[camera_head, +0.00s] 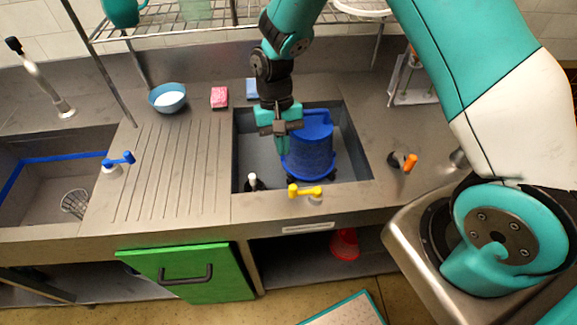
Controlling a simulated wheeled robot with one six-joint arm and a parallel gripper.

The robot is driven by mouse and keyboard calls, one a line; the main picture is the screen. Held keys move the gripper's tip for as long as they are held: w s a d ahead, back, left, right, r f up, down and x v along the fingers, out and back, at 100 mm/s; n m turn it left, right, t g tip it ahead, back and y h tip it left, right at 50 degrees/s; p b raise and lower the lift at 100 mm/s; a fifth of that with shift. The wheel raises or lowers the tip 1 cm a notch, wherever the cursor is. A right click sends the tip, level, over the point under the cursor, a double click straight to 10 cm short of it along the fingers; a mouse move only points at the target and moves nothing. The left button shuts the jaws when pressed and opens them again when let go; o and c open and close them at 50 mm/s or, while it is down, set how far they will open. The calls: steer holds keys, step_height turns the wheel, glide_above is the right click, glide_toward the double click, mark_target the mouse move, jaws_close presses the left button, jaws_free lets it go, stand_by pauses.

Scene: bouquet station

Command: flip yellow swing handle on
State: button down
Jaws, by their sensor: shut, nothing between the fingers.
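The yellow swing handle (306,191) is a short lever on a pale round base at the front rim of the middle sink. It lies roughly along the counter's edge, its knobbed end to the left. My gripper (282,150) hangs fingers-down over that sink, beside the blue bucket. Its fingers are shut and hold nothing. It is behind and a little left of the yellow handle, apart from it. The blue bucket (312,158) stands in the sink, partly hidden by my gripper.
A blue handle (119,162) is at the left sink and an orange handle (409,162) is right of the middle sink. A white-tipped black piece (253,182) is in the sink's front left corner. A wire rack (230,28) spans the back. A green door (188,273) is below.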

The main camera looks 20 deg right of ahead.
steer(key=shift+s+a+f+p, duration=0.15)
steer(key=shift+s+f+p, duration=0.35)
steer(key=shift+s, duration=0.35)
steer(key=shift+s+a+f+p, duration=0.1)
steer(key=shift+s+f+p, duration=0.35)
steer(key=shift+s, duration=0.45)
steer(key=shift+s+a+f+p, duration=0.15)
steer(key=shift+s+f+p, duration=0.2)
steer(key=shift+s+f, duration=0.4)
